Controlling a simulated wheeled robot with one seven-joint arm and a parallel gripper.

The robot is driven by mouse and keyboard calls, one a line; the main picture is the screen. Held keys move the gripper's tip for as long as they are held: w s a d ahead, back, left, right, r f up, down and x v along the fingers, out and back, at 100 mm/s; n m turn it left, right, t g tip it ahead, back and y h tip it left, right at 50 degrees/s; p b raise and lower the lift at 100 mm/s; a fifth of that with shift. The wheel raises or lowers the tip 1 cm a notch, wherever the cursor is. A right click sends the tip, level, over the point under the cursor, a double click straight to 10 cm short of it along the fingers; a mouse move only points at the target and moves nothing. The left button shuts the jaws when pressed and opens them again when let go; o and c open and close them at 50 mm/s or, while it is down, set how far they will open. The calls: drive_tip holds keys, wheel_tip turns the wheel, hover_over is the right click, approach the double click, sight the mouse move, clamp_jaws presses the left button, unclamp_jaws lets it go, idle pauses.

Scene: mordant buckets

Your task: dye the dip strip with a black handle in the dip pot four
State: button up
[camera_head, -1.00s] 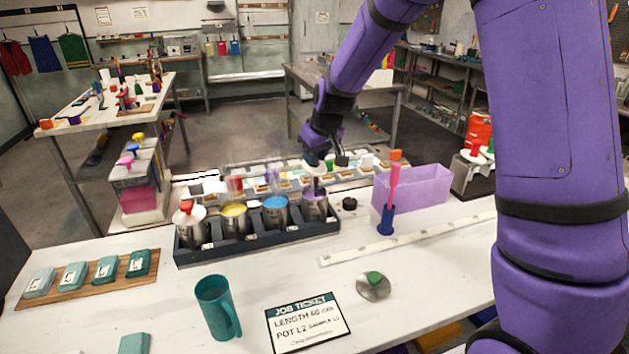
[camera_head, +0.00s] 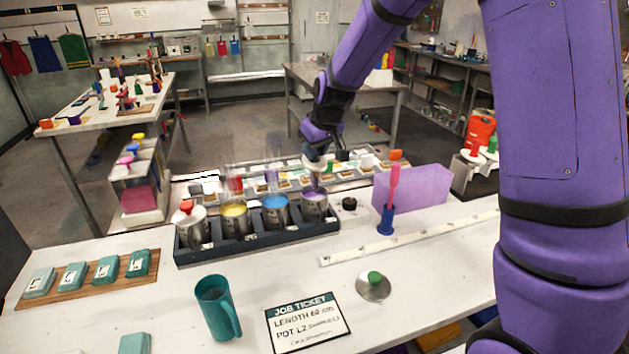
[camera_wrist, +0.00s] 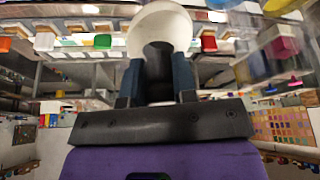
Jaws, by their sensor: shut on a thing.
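My gripper (camera_wrist: 158,75) is shut on the black handle (camera_wrist: 159,62) of a dip strip, with a wide white disc (camera_wrist: 163,24) just beyond the fingers. In the head view my gripper (camera_head: 321,155) is above the rightmost pot (camera_head: 314,208), which holds purple dye. The white disc shows just over that pot, and a short piece below it reaches toward the pot's mouth. I cannot tell how deep the strip's lower end is. The other pots in the dark rack (camera_head: 262,241) are a yellow one (camera_head: 235,222), a blue one (camera_head: 276,215) and a red-knobbed one (camera_head: 190,225).
A black knob (camera_head: 349,204) lies right of the rack. A blue holder with a pink stick (camera_head: 387,219), a purple bin (camera_head: 425,187) and a white ruler strip (camera_head: 400,240) are further right. A teal mug (camera_head: 217,307) and job ticket (camera_head: 308,321) are in front.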

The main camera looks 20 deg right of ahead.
sight(313, 176)
drive_tip(key=shift+f, duration=4.15)
drive_tip(key=shift+d+r, duration=0.1)
drive_tip(key=shift+d, duration=0.05)
drive_tip(key=shift+d+r, duration=0.15)
drive_tip(key=shift+d, duration=0.05)
drive_tip(key=shift+a, duration=0.25)
drive_tip(key=shift+a+f, duration=0.2)
drive_tip(key=shift+a, duration=0.2)
drive_tip(key=shift+r, duration=0.1)
drive_tip(key=shift+d+r, duration=0.15)
drive_tip(key=shift+r, duration=1.9)
drive_tip(key=shift+d+r, duration=0.15)
drive_tip(key=shift+r, duration=1.85)
